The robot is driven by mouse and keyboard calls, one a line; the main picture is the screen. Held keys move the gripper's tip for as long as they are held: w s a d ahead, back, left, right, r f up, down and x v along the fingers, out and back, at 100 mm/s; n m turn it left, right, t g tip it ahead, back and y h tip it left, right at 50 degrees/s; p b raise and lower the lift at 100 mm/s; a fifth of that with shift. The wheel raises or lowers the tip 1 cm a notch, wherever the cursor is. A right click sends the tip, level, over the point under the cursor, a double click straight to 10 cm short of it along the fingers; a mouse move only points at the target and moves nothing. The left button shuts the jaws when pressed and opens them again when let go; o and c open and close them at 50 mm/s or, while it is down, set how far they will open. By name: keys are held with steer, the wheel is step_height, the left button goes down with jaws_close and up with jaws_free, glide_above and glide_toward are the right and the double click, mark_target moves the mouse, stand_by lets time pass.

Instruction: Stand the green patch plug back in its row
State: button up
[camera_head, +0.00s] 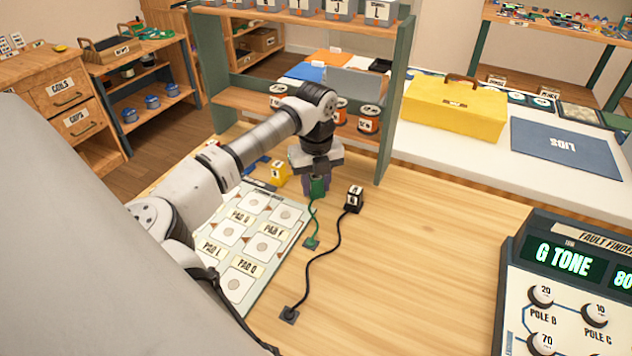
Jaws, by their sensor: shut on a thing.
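My gripper (318,176) points down over the wooden table, right of the pad board, and is shut on the green patch plug (317,188). The fingers partly hide the plug, and I cannot tell whether its base touches the table. A blue piece (254,164) shows farther left, partly hidden by my arm.
A board of labelled pads (268,268) lies left of the cords, partly behind my arm. A shelf post (390,125) rises behind the black plug. The Fault Finder console (575,262) stands at the right. The table middle (425,245) is bare.

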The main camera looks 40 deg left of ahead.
steer(key=o, duration=1)
step_height(320, 180, up, 12)
steer(key=shift+r+b, duration=0.15)
steer(key=shift+b, duration=0.3)
